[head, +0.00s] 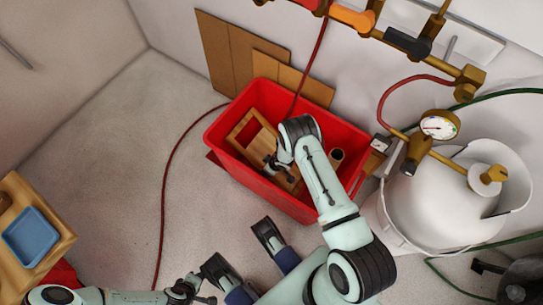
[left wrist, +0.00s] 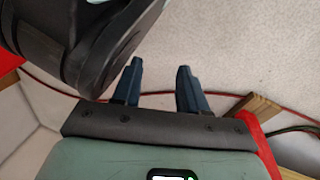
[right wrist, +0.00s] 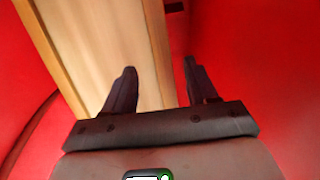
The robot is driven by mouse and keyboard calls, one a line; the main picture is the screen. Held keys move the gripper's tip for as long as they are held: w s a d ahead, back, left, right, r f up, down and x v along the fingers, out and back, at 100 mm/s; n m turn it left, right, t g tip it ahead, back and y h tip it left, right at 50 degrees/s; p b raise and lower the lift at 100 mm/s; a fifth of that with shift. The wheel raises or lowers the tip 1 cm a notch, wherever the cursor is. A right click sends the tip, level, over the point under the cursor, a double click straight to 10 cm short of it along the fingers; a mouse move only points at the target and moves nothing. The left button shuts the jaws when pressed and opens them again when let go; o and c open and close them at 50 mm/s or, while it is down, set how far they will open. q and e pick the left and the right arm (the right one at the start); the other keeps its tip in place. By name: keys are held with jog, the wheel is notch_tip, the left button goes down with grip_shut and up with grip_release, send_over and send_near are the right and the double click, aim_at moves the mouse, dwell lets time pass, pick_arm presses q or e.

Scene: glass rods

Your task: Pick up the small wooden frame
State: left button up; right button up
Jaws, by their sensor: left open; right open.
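My right gripper (head: 272,168) is open, down in the bin at the frame's near right part. In the right wrist view the open fingers of my right gripper (right wrist: 160,66) point at a wooden piece (right wrist: 105,35). Its right-hand edge strip runs between the fingertips, and I cannot tell if they touch it. My forearm hides part of the bin's contents. My left gripper (left wrist: 161,66) is open and empty in the left wrist view, above the floor.
A dark-mouthed tube (head: 337,155) stands in the bin. A white tank (head: 425,200) with a gauge (head: 438,125) stands right of the bin, below brass pipework. Cardboard sheets (head: 228,55) lean behind. A wooden crate with a blue tray (head: 30,237) is at left. A red hose (head: 166,190) crosses open floor.

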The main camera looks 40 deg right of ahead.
jog(key=b+x, duration=0.1)
jog(key=x, duration=0.2)
jog(key=b+x, duration=0.2)
jog(key=x, duration=0.1)
jog(key=shift+w+a, duration=0.25)
jog(key=shift+w, duration=0.05)
jog(key=shift+w+f, duration=0.2)
jog(key=shift+f, duration=0.2)
pick_arm(q)
jog(key=s+f+g, duration=0.2)
jog(key=s+f, duration=0.2)
jog(key=s, duration=0.3)
jog(key=shift+s+a+f+n+g, duration=0.2)
jog(key=shift+a+n+g, duration=0.1)
jog(key=shift+a+g, duration=0.1)
pick_arm(e)
grip_shut()
